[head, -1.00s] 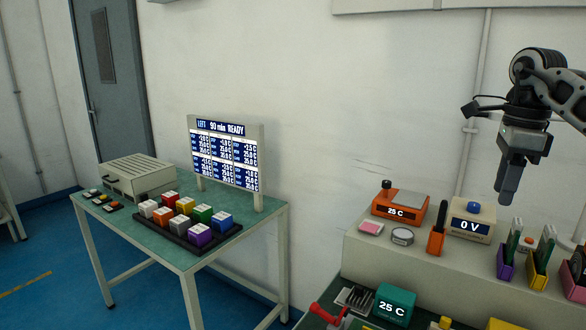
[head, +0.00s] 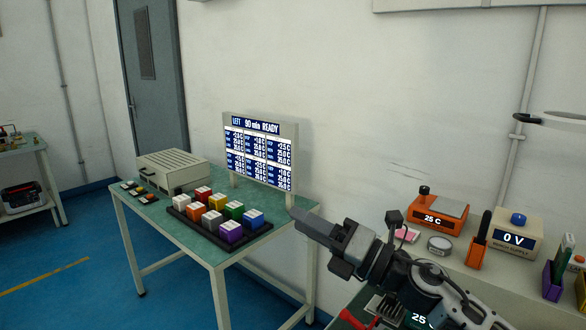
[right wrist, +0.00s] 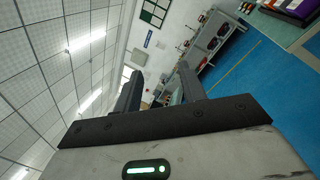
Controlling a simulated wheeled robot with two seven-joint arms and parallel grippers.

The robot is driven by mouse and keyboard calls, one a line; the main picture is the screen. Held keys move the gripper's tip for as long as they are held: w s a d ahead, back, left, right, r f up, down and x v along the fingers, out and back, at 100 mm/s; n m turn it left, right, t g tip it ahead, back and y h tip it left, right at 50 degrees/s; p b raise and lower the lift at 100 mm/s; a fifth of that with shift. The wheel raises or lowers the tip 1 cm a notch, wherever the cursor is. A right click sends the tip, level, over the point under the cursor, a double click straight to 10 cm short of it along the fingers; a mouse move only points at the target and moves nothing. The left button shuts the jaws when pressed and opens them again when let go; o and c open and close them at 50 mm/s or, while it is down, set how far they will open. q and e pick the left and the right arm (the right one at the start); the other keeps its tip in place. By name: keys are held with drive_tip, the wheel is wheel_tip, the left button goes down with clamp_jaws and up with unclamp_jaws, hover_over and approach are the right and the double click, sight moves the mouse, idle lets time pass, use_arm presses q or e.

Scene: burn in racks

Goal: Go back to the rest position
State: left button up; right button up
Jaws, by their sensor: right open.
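My right gripper (head: 318,226) reaches in from the lower right of the head view, pointing left toward the small table's right corner. It holds nothing. In the right wrist view its two fingers (right wrist: 160,92) stand apart with the far room between them. My left gripper is not in view.
A green-topped table (head: 262,240) bears a black tray of coloured blocks (head: 180,212), a beige box (head: 168,172) and a display board (head: 291,160). At right, a bench carries an orange 25 C unit (head: 437,216) and a 0 V unit (head: 514,236). Blue floor (head: 70,270) is open at left.

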drive_tip(key=s+d+f+m+t+h, duration=0.3)
drive_tip(key=d+f+m+h, duration=0.4)
drive_tip(key=m, duration=0.6)
drive_tip(key=s+d+f+m+t+h, duration=0.2)
drive_tip(key=d+f+m+h, duration=0.55)
drive_tip(key=m, duration=0.65)
drive_tip(key=s+d+f+m+g+h, duration=0.2)
drive_tip(key=s+f+m+g, duration=0.35)
drive_tip(key=s, duration=0.65)
drive_tip(key=s+d+f+m+g+h, duration=0.1)
drive_tip(key=s+f+m+g, duration=0.2)
drive_tip(key=s+f+g, duration=0.75)
drive_tip(key=w+a+f+t+y, duration=0.2)
drive_tip(key=w+a+f+t, duration=0.1)
drive_tip(key=f+t, duration=0.4)
drive_tip(key=a+t, duration=0.1)
drive_tip(key=t, duration=0.2)
drive_tip(key=shift+a+n, duration=0.25)
drive_tip(key=shift+n, duration=0.1)
